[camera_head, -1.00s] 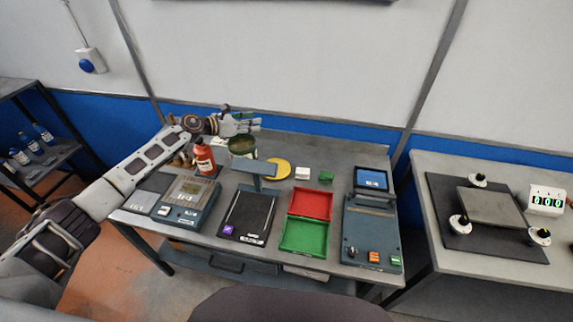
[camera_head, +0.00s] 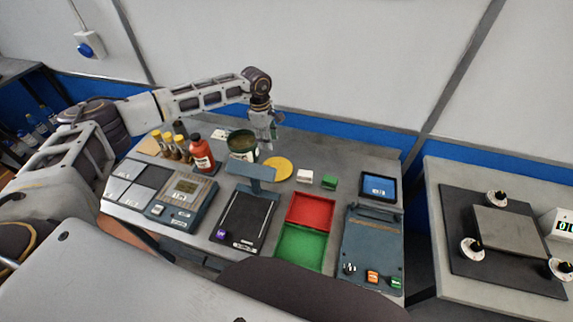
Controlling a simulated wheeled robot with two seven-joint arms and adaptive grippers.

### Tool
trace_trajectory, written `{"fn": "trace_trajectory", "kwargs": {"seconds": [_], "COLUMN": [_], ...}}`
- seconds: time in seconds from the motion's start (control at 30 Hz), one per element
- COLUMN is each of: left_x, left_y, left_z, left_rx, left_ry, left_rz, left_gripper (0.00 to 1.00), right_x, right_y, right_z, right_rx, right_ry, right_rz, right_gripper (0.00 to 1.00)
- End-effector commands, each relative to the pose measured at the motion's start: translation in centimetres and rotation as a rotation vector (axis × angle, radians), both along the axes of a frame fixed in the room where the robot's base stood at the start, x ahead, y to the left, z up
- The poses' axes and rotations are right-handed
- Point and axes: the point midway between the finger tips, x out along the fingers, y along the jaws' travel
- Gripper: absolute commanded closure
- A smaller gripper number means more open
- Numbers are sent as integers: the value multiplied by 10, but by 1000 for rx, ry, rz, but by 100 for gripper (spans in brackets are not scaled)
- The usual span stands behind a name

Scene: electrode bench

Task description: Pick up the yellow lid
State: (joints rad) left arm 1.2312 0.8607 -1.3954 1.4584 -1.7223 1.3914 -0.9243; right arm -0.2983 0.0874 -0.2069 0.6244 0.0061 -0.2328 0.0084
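The yellow lid (camera_head: 278,169) lies flat on the bench, just right of an open dark green can (camera_head: 242,146). My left gripper (camera_head: 272,146) points down above and behind the lid, close to the can's right side. The gripper is small in this view, and its fingers seem apart with nothing seen between them. My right gripper is out of view.
A red bottle (camera_head: 202,155) and several small yellow-capped bottles stand left of the can. A white block (camera_head: 304,178) and a green block (camera_head: 330,183) sit right of the lid. A post stand (camera_head: 256,173), red tray (camera_head: 311,209) and green tray (camera_head: 300,248) are nearer me.

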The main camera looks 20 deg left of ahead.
Motion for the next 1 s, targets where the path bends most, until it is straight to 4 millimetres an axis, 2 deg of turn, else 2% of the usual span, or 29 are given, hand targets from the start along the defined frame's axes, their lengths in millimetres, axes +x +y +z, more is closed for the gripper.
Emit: {"fn": "trace_trajectory", "kwargs": {"seconds": [0.1,0.2,0.63,1.0], "left_x": [-6,-8,-8,-8], "left_y": [14,18,19,19], "left_z": [2,3,0,-26], "left_rx": [65,88,88,88], "left_ry": [20,27,28,29], "left_rz": [-10,-13,-13,-12], "left_gripper": [61,61,61,61], "right_x": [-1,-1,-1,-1], "right_y": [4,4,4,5], "right_z": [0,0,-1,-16], "right_rx": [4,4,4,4], "right_ry": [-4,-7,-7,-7], "right_rz": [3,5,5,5], "right_gripper": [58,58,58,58]}}
